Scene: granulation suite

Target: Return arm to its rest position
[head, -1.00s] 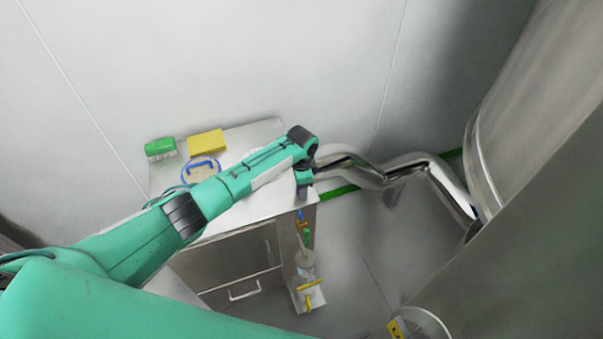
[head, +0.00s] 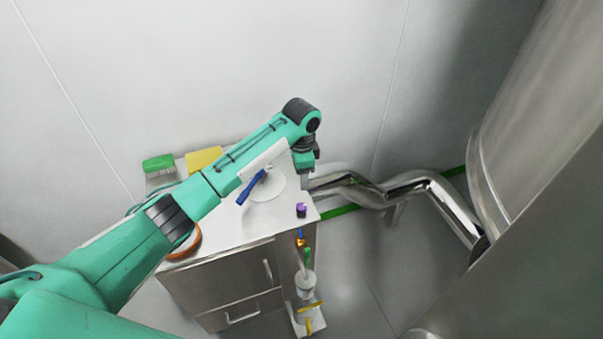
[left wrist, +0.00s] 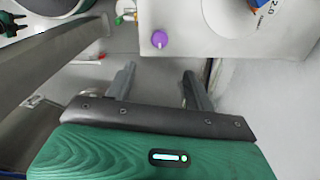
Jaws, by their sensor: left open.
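My left arm reaches in from the left across the steel cabinet in the head view. My left gripper (head: 307,178) hangs downward near the cabinet's right back edge. In the left wrist view my left gripper (left wrist: 158,88) shows two fingers spread apart with nothing between them. A small purple-topped item (head: 301,209) stands on the cabinet top near its right front corner; it also shows in the left wrist view (left wrist: 159,39), beyond the fingers and apart from them. My right gripper is in neither view.
The steel cabinet (head: 226,273) carries a green brush (head: 159,163), a yellow block (head: 204,159), a white disc with a blue handle (head: 251,187) and an orange ring (head: 187,246). A shiny pipe (head: 345,190) runs right of it, toward a large steel vessel (head: 540,120).

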